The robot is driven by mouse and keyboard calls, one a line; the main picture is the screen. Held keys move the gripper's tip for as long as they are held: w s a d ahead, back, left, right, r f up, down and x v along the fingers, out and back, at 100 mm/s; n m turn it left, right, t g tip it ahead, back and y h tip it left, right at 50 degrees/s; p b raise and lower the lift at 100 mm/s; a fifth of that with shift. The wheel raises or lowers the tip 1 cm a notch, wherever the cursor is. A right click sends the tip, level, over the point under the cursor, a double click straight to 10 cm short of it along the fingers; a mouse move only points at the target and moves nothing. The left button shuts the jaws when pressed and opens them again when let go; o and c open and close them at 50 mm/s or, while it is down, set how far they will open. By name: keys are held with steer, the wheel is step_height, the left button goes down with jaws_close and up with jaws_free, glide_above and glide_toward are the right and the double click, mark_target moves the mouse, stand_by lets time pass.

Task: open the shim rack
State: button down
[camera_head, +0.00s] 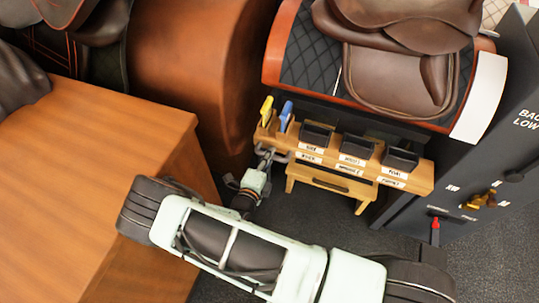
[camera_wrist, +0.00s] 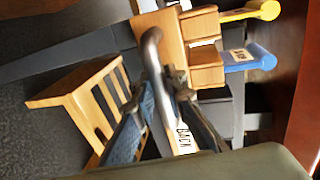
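The shim rack (camera_head: 341,158) is a long wooden bar at centre right in the head view, with black blocks in it and white labels on its front. A grey metal bar handle (camera_wrist: 152,48) stands at the rack's left end, below a yellow tool and a blue tool. My gripper (camera_head: 262,166) is at this handle. In the wrist view my gripper (camera_wrist: 160,80) has one finger on each side of the handle, with the tips close to it. I cannot tell whether both fingers touch it.
A small wooden step stool (camera_head: 331,185) stands below the rack. A dark cabinet (camera_head: 470,160) with a red-tipped lever is at right. A saddle (camera_head: 400,70) on its stand is above the rack. A wooden table (camera_head: 90,170) fills the left; dark floor lies in front.

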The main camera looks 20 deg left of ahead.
stand_by(0.3)
steer(key=f+v, duration=0.2)
steer(key=v, duration=1)
steer(key=shift+s+f, duration=0.25)
steer(key=shift+s, duration=0.2)
steer(key=shift+a, duration=0.1)
steer(key=c, duration=1.9)
jaws_free()
steer(key=shift+c, duration=0.2)
steer(key=shift+s, duration=0.1)
steer(key=v, duration=1.1)
steer(key=shift+s, duration=0.35)
steer(key=shift+a+r, duration=0.2)
steer(key=shift+r, duration=0.05)
